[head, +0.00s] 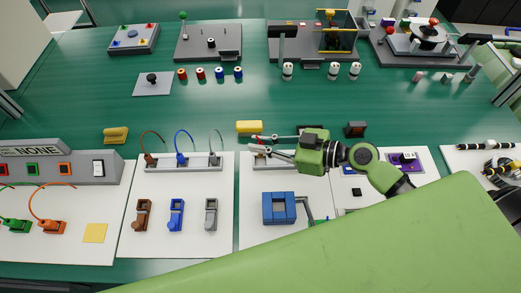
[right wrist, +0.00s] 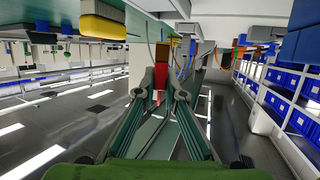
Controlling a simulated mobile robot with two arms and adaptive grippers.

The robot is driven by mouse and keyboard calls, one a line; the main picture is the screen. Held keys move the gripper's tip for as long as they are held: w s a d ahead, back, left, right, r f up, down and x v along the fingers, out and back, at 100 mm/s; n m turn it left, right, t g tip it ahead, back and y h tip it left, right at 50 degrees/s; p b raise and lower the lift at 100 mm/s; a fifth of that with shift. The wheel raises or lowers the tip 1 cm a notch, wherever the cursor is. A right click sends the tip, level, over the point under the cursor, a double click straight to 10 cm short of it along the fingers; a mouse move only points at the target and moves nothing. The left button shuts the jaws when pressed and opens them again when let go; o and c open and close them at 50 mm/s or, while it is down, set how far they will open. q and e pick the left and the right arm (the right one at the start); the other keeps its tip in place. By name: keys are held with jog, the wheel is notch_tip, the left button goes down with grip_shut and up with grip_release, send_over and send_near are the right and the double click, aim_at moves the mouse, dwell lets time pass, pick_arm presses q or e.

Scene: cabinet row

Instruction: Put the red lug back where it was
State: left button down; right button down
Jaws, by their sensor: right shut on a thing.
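My right gripper (head: 258,145) reaches in from the right, above the grey strip (head: 268,167) at the back of the white board with the blue block. It also shows in the wrist view (right wrist: 160,90), its fingers closed in on a small red piece (right wrist: 161,74), which I take for the red lug. In the head view the fingers mostly hide this piece; only small red spots show at the tips. I cannot tell whether it touches the strip. My left gripper is not in view.
The blue block (head: 279,208) stands in front of the strip. The board to the left has brown (head: 150,159), blue (head: 182,158) and grey plugs with wires. A yellow sponge-like block (head: 249,127) lies just behind my fingertips.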

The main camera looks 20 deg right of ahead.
notch_tip(320, 180, down, 3)
jog(key=shift+r, duration=0.15)
jog(key=shift+s, duration=0.1)
